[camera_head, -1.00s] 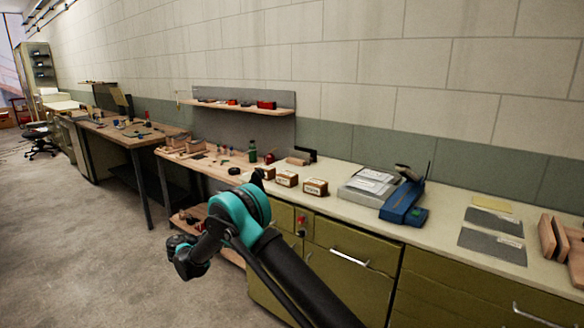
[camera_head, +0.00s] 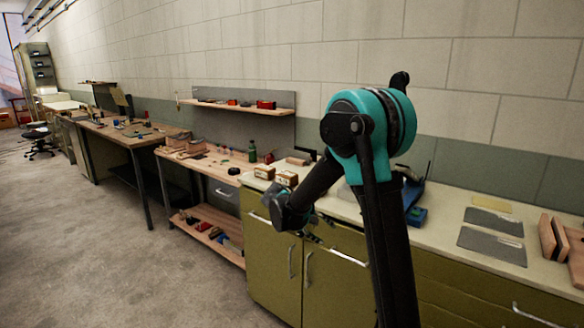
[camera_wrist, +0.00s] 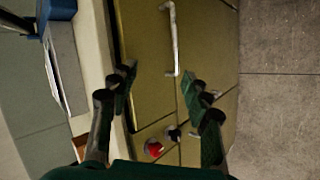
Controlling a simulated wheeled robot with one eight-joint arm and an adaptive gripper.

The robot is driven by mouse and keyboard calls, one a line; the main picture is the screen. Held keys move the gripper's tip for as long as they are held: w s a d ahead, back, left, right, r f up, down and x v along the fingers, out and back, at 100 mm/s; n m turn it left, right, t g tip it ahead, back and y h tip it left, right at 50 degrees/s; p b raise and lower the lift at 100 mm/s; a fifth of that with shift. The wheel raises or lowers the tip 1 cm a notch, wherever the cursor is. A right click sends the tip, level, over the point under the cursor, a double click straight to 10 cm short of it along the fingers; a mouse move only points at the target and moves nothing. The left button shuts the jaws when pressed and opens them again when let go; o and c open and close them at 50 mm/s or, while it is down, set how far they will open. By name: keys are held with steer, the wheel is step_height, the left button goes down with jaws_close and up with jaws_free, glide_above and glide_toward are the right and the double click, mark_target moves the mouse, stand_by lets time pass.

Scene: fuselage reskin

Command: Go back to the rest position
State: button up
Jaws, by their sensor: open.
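My gripper (camera_wrist: 158,92) is open and empty in the wrist view, its two fingers spread apart in front of the olive cabinet (camera_wrist: 150,55). In the head view my arm rises at centre right, bends at a teal joint, and reaches down to the left. My gripper (camera_head: 312,232) there is small and dark, partly merged with the cabinet front behind it. No held object shows between the fingers.
The pale counter (camera_head: 455,220) carries small labelled boxes (camera_head: 287,178), a blue tool (camera_head: 415,215), grey sheets (camera_head: 492,244) and wooden blocks (camera_head: 555,240). A wooden workbench (camera_head: 215,168) stands left. The concrete floor (camera_head: 130,260) is clear at lower left.

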steer(key=s+d+f+m+y, duration=0.1)
steer(key=s+d+y, duration=0.1)
steer(key=s+d, duration=0.35)
steer(key=s+d+f+m+y, duration=0.1)
steer(key=s+d+y, duration=0.1)
steer(key=s, duration=0.6)
steer(key=s+f+m+y, duration=0.3)
steer(key=s+f+y, duration=0.1)
steer(key=s, duration=1)
steer(key=shift+s+d, duration=0.25)
steer(key=shift+s, duration=0.1)
steer(key=shift+c, duration=0.4)
